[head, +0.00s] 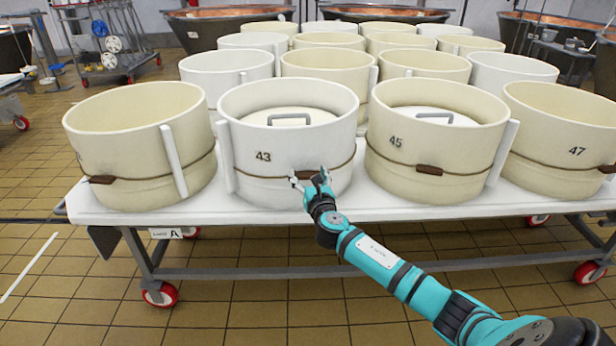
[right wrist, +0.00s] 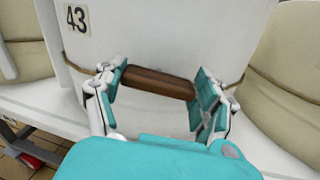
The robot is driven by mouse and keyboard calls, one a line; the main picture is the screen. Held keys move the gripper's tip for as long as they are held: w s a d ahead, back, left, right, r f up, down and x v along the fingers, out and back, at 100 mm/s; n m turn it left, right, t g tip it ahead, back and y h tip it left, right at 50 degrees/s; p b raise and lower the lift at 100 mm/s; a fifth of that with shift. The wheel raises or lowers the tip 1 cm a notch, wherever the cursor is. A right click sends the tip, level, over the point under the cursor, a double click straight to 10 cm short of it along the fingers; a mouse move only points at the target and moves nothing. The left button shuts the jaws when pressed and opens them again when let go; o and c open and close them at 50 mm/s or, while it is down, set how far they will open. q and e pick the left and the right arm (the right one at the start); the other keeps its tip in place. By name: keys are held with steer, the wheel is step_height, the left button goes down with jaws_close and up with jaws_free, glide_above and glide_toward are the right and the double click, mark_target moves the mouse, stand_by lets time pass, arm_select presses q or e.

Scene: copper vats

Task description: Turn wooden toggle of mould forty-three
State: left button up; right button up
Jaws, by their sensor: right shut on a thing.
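Mould forty-three (head: 262,115) is a white round hoop with a lid inside, standing in the front row on the table; its number 43 also shows on the mould in the right wrist view (right wrist: 120,40). A thin cord runs round it. Its brown wooden toggle (right wrist: 158,84) lies about level on the cord, dipping slightly to the right. My right gripper (right wrist: 157,88) is shut on the toggle, with one finger at each end of it. In the head view the right gripper (head: 311,180) hides most of the toggle. My left gripper is not in view.
Mould 45 (head: 437,120) stands close on the right and a cream mould (head: 120,150) close on the left. More moulds fill the white table (head: 300,208) behind. The table has red-wheeled legs. Tiled floor (head: 260,310) lies open in front.

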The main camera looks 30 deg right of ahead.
steer(key=m, duration=0.4)
steer(key=shift+f+m, duration=0.15)
steer(key=shift+m, duration=0.15)
steer(key=m, duration=0.3)
steer(key=shift+m, duration=0.4)
steer(key=m, duration=0.4)
steer(key=shift+s+f, duration=0.1)
steer(key=shift+d+f+m, duration=0.1)
steer(key=shift+m, duration=1.8)
steer(key=o, duration=1.2)
steer(key=shift+c, duration=0.2)
steer(key=v, duration=1.2)
